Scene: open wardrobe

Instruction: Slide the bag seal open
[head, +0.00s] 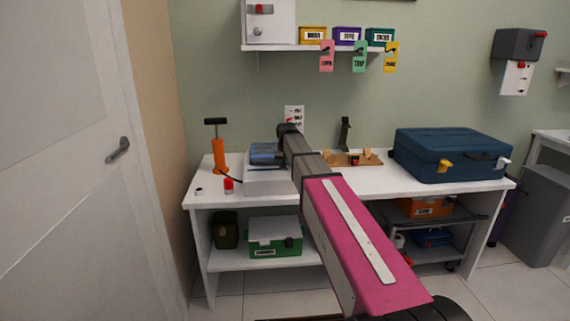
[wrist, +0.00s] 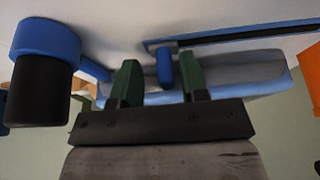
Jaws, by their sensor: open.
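A blue-edged bag (head: 265,154) lies on a white block on the bench in the head view, just left of the end of my arm. In the wrist view, a dark seal strip with a blue border (wrist: 245,36) runs across the upper right. A small blue rounded tab (wrist: 164,70), which looks like the seal's slider, stands by the strip's left end. My gripper (wrist: 158,62) is open, with one green finger on each side of the tab. I cannot tell whether either finger touches it. The fingers are hidden in the head view.
A blue cylinder with a black end (wrist: 45,70) is close on the left in the wrist view. An orange pump (head: 220,155) stands left of the bag. A wooden stand (head: 352,158) and a blue suitcase (head: 450,153) are to the right on the white bench (head: 375,182).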

